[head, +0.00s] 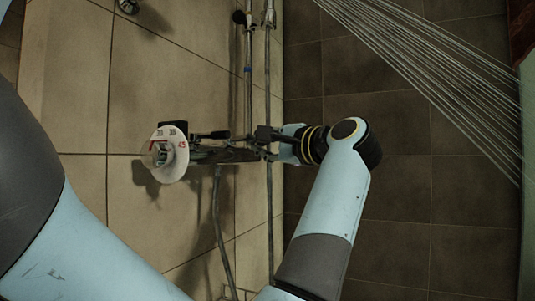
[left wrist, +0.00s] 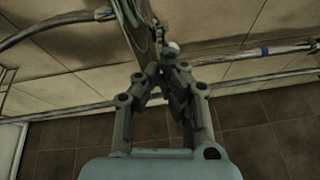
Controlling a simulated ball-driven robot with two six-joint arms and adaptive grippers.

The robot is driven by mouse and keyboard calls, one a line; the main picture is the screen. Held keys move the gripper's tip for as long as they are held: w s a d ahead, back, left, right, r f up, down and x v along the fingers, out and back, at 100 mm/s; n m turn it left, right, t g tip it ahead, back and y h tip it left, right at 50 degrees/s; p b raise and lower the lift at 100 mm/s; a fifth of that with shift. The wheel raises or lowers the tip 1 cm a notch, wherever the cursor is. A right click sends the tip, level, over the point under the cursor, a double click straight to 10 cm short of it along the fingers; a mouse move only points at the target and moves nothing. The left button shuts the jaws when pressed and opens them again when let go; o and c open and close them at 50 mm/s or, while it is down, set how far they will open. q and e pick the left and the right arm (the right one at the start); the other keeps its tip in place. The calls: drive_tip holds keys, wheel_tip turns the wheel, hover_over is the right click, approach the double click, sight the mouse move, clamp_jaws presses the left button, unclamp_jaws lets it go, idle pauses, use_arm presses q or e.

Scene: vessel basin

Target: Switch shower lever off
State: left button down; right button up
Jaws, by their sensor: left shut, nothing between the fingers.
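The shower mixer (head: 225,156) is mounted on the light tiled wall, with a round white dial (head: 165,154) at one end bearing numbers and a red mark. My left gripper (head: 258,140) is at the opposite end of the mixer from the dial, pointing toward it. In the left wrist view my left gripper (left wrist: 168,68) has its fingertips together and empty, close to a small pale knob (left wrist: 172,47). The fingers partly cover the fixture, so I cannot tell the lever's position or whether they touch it. My right gripper is not in view.
Thin streaks of running water (head: 425,65) cross the upper right. Metal pipes (head: 268,80) and a hose (head: 217,225) run along the wall by the mixer. Dark tiles (head: 400,230) lie to the right. A small metal fitting (head: 129,6) is at the top.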

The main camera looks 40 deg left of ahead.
use_arm(q)
drive_tip(key=s+m+t, duration=0.1)
drive_tip(key=t, duration=0.1)
drive_tip(key=s+m+t, duration=0.1)
drive_tip(key=shift+s+r+t+h+b, duration=0.15)
drive_tip(key=shift+s+t+h+b, duration=0.2)
drive_tip(key=shift+s+t+h, duration=0.05)
drive_tip(key=shift+s+a+b, duration=0.4)
drive_tip(key=shift+s+b, duration=0.05)
drive_tip(key=shift+s, duration=0.35)
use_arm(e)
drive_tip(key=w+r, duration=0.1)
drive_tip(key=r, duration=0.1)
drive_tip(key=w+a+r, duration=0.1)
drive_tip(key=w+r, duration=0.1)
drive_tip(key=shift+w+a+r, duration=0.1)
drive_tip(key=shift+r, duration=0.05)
